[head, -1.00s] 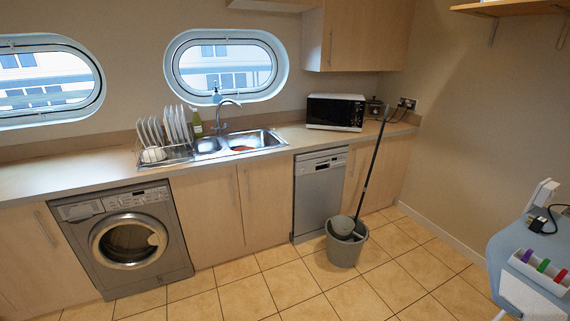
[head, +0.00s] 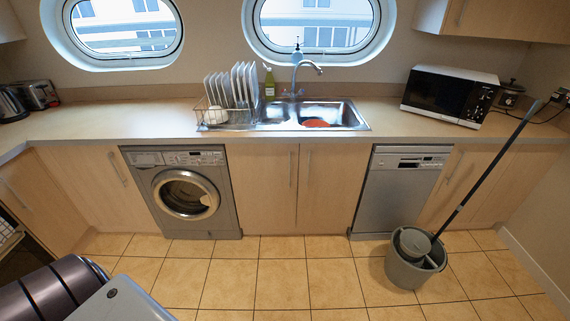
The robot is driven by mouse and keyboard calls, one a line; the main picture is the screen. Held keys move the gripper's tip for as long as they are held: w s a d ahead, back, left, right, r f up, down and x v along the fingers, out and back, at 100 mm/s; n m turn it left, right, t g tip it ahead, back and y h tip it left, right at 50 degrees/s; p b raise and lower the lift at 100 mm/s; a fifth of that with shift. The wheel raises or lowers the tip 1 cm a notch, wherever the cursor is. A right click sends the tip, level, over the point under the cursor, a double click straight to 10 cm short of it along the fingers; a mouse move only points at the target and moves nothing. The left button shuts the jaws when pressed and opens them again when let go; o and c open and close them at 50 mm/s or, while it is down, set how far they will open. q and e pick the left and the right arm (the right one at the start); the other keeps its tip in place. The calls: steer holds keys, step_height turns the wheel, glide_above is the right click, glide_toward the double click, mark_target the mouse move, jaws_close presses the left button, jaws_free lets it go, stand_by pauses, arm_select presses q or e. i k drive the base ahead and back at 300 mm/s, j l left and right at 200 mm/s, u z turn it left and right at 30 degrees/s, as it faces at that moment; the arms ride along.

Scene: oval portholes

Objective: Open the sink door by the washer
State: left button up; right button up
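The sink door by the washer is the light wood left door (head: 260,188) of the pair under the sink. It stands shut, right beside the silver washer (head: 187,193). Its upright bar handle (head: 291,170) is near its right edge. The right sink door (head: 326,190) is also shut, with its handle (head: 308,172) near its left edge. The sink (head: 312,114) is set in the counter above them. A dark and grey part at the bottom left may be part of my own body. Neither gripper shows in the view.
A grey mop bucket (head: 408,272) with a mop (head: 490,165) leaning out stands before the silver dishwasher (head: 398,195). The tiled floor (head: 278,280) before the sink doors is clear. A dish rack (head: 230,116) and a microwave (head: 450,94) are on the counter.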

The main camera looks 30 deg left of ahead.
mark_target(264, 176)
steer(key=i+l+u, duration=0.2)
steer(key=i+u, duration=0.15)
steer(key=i, duration=0.15)
steer(key=i+l+u, duration=0.35)
steer(key=i, duration=0.15)
steer(key=i+l+u, duration=0.35)
steer(key=i+l, duration=0.05)
